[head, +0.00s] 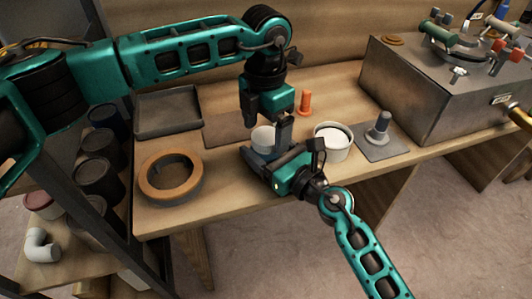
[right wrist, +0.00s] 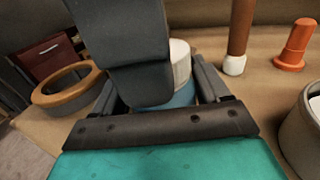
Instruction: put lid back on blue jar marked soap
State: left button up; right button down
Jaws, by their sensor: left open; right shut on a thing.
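A small blue jar (right wrist: 180,97) with a white, lid-like top (right wrist: 180,62) stands on the bench. In the head view the white top (head: 263,136) shows between my two grippers. My right gripper (head: 266,154) is shut on the blue jar low down, its fingers on both sides in the right wrist view. My left gripper (head: 268,117) is open, pointing down right over the white top, with a finger beside it. Its dark finger blocks part of the jar in the right wrist view. I cannot tell whether the white top is seated, and no marking is readable.
An orange peg (head: 305,103) stands behind, a white tub (head: 333,142) to the right, and a grey knobbed part (head: 378,130) beyond it. A tan ring (head: 170,178) and grey tray (head: 168,112) lie left. A metal box (head: 420,90) fills the bench's right end.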

pick_arm(q)
notch_tip(320, 180, up, 11)
dwell(0.3)
jog(key=shift+r, duration=0.1)
pick_arm(e)
grip_release()
jog(key=shift+s+d, duration=0.1)
pick_arm(q)
jog(key=shift+f+b, duration=0.5)
pick_arm(e)
jog(key=v, duration=1.2)
jog(key=shift+s+d, duration=0.2)
jog(key=shift+d, duration=0.05)
